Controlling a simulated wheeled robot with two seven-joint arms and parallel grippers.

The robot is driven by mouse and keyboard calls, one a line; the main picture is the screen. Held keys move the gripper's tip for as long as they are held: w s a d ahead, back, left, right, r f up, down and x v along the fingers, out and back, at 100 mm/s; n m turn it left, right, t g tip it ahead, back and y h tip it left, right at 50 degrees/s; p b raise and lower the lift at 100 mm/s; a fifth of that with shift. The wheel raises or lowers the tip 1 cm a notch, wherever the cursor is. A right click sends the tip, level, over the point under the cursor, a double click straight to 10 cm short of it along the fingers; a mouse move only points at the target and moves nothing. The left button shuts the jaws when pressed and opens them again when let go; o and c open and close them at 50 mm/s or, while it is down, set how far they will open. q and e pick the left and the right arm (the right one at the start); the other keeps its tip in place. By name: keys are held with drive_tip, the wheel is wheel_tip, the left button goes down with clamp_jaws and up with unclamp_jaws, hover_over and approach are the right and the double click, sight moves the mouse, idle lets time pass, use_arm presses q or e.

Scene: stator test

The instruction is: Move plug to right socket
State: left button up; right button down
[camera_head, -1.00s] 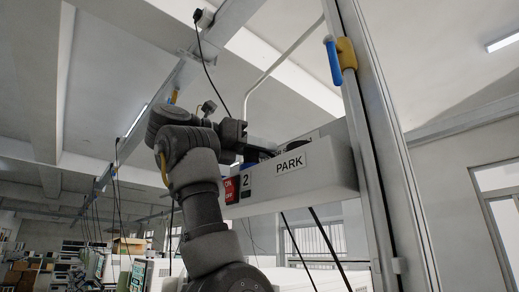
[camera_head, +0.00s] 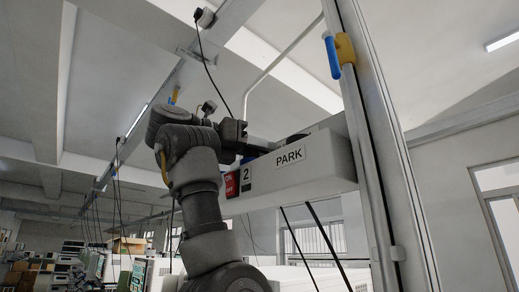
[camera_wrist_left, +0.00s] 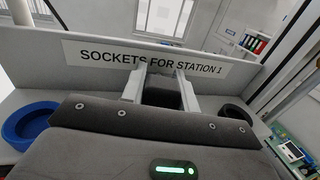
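My left gripper (camera_head: 262,142) reaches over the rim of a grey box on a post in the head view. In the left wrist view, its two pale fingers (camera_wrist_left: 161,86) stand apart, with a dark block, seemingly the plug (camera_wrist_left: 161,94), filling the gap between them. The plug's lower end is hidden by the gripper body. A blue ring socket (camera_wrist_left: 30,122) lies left of the gripper and a dark round socket (camera_wrist_left: 237,114) lies right of it, both on the box floor. My right gripper is not in view.
The grey box (camera_head: 310,180) carries a PARK label (camera_head: 290,157), a 2 label and a red ON/OFF switch (camera_head: 231,184). Its inner wall bears the sign SOCKETS FOR STATION 1 (camera_wrist_left: 150,58). A metal post (camera_head: 375,130) with a blue-handled valve stands right. Black cables hang below.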

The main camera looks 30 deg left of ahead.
sight(246, 150)
use_arm(q)
drive_tip(key=o, duration=0.5)
drive_tip(key=shift+c, duration=0.2)
drive_tip(key=shift+s+f, duration=0.1)
drive_tip(key=b+v, duration=0.1)
drive_tip(key=b, duration=0.1)
drive_tip(key=b+v, duration=0.2)
drive_tip(key=shift+s+a+f, duration=0.1)
drive_tip(key=shift+s+f, duration=0.05)
drive_tip(key=shift+f, duration=0.2)
drive_tip(key=b+v, duration=0.3)
drive_tip(key=v, duration=0.4)
drive_tip(key=shift+r+b, duration=0.35)
drive_tip(key=shift+r, duration=0.15)
